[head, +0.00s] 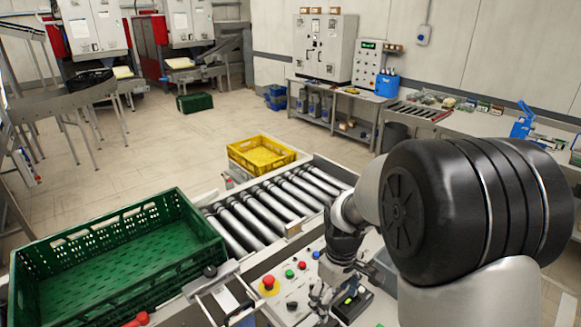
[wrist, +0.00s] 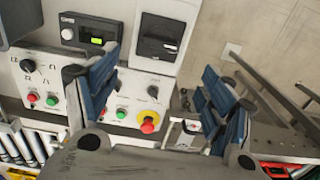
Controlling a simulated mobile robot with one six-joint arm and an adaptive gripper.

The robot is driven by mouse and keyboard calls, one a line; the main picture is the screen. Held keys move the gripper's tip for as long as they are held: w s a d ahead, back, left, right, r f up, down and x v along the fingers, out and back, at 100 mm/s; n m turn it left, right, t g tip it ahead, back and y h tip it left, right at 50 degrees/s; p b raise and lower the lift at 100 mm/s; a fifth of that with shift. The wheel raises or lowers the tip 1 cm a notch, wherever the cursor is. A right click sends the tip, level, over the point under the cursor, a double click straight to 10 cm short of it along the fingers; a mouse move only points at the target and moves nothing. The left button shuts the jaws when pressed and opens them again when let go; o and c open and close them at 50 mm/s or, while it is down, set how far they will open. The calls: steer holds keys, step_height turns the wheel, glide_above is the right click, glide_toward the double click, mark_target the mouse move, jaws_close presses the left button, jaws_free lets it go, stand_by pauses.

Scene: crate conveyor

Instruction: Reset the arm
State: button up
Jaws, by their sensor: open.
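My arm comes in from the right of the head view, with a large black joint in front. My gripper (head: 335,290) hangs over the control panel (head: 283,284) at the end of the roller conveyor. In the wrist view my gripper (wrist: 162,85) has its two blue-padded fingers spread wide, with nothing between them. The panel (wrist: 132,92) shows behind the fingers, with a red emergency stop (wrist: 148,121) on a yellow base between them. How far the fingertips are from the panel is hard to tell.
An empty green crate (head: 120,250) stands left of the rollers (head: 262,215). A yellow crate (head: 262,153) sits at their far side. An open drawer (head: 228,299) is left of the panel. A workbench (head: 345,97) runs along the back wall.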

steer(key=s+r+m+t+b, duration=0.2)
steer(key=s+r+m+b, duration=0.1)
steer(key=s, duration=0.8)
steer(key=s+r+m+t+b, duration=0.2)
steer(key=s+r+m+b, duration=0.2)
steer(key=s, duration=0.6)
steer(key=shift+s+a+r+t+b, duration=0.15)
steer(key=shift+s+r+t+b, duration=0.2)
steer(key=shift+r+b, duration=0.55)
steer(key=shift+f, duration=0.2)
steer(key=shift+c, duration=0.4)
